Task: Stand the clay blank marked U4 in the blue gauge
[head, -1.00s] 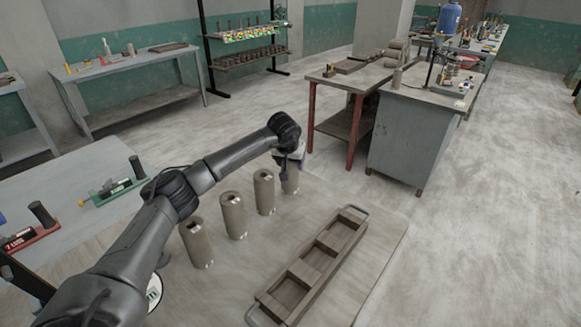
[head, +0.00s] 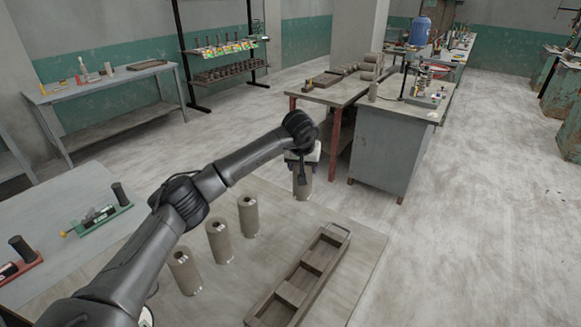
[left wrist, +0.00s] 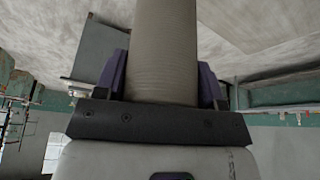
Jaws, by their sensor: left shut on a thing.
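My left gripper (head: 303,160) is shut on a grey-brown clay cylinder (head: 303,186) and holds it upright, seemingly above the far edge of the near table. In the left wrist view, the same cylinder (left wrist: 166,50) fills the space between the purple fingers. No mark is readable on it. Three similar cylinders, near (head: 185,272), middle (head: 219,241) and far (head: 248,216), stand in a row on the table, with white marks too small to read. The blue gauge is not in view now. My right gripper is not in view.
A wooden tray (head: 327,235) with compartments and end handles lies right of the row. A green gauge (head: 100,214) and a red gauge (head: 20,262) are on the grey table (head: 55,212) at left. A red-legged bench (head: 335,92) stands beyond.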

